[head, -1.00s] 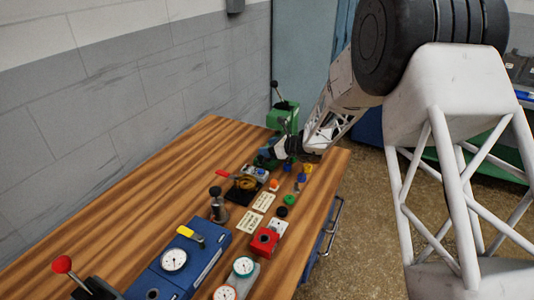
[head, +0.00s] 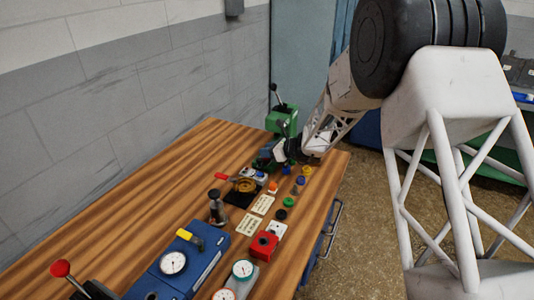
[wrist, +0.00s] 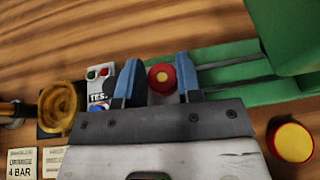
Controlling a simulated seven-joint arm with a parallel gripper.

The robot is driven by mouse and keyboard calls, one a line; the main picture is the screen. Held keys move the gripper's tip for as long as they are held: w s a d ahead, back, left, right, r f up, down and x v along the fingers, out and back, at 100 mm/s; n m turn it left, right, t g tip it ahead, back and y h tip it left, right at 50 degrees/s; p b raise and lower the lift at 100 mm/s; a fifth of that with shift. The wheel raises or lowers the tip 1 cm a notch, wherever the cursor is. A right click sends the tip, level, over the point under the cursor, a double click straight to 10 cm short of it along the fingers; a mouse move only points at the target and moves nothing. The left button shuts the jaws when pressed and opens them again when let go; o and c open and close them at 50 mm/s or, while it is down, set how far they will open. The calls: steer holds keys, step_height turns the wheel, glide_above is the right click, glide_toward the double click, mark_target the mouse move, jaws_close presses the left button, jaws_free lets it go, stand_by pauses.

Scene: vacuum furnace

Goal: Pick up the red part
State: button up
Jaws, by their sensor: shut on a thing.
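In the head view my gripper (head: 290,151) is at the far end of the wooden bench, beside the green press (head: 282,120); the red part cannot be made out there.
A yellow knob with a red rim (wrist: 292,142) stands at the right in the wrist view. A brass ring (wrist: 62,104) and a small button box (wrist: 100,74) are at the left. Gauges, a red box (head: 264,244) and a blue unit (head: 190,262) fill the near bench.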

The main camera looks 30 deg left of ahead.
steer(key=shift+r, duration=0.15)
steer(key=shift+r, duration=1.35)
steer(key=shift+s+d+r, duration=0.15)
steer(key=shift+r, duration=0.2)
steer(key=s+d+r, duration=0.1)
steer(key=s+d, duration=0.8)
steer(key=s, duration=0.3)
steer(key=shift+s+d+r, duration=0.2)
steer(key=shift+d, duration=0.05)
